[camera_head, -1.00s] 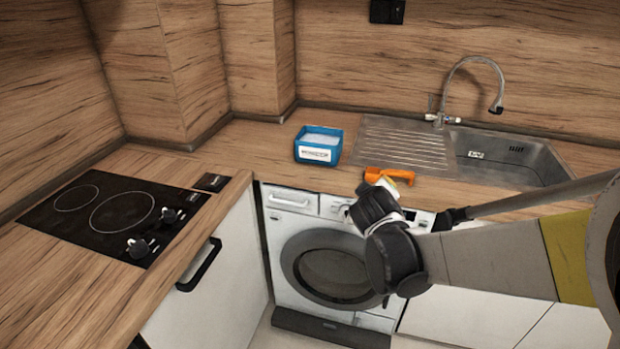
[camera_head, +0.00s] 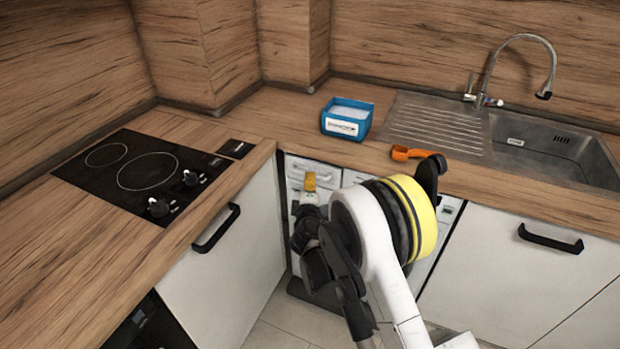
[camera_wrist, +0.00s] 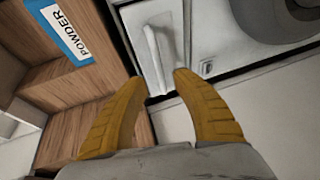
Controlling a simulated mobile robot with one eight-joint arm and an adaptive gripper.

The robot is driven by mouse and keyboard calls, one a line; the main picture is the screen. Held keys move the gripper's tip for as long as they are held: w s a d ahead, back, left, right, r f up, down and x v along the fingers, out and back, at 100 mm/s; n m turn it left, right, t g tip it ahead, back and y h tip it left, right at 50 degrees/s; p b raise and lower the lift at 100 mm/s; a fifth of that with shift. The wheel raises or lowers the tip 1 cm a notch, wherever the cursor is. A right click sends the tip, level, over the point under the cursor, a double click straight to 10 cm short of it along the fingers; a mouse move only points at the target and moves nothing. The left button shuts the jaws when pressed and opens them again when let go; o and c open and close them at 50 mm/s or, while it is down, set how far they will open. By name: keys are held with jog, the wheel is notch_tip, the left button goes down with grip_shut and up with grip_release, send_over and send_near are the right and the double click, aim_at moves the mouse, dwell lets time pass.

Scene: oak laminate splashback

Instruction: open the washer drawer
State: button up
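The washer drawer (camera_wrist: 141,24) is a white panel with a raised pale handle (camera_wrist: 158,52) at the washer's upper left corner. In the head view the drawer (camera_head: 298,168) shows just under the counter edge and looks shut; my arm hides much of the washer. My gripper (camera_wrist: 159,78) has two yellow fingers spread apart and empty. In the wrist view the lower end of the handle lies between the fingertips; I cannot tell whether they touch it. In the head view my gripper (camera_head: 310,181) is in front of the drawer.
A blue powder box (camera_head: 346,120) and an orange scoop (camera_head: 415,153) stand on the counter (camera_head: 265,115) above the washer. A cabinet with a black handle (camera_head: 216,228) is close on the left. The sink (camera_head: 550,150) is at right.

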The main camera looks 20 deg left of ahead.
aim_at(320, 162)
jog(key=b+x, duration=0.1)
jog(key=x, duration=0.5)
jog(key=shift+b, duration=0.3)
grip_shut()
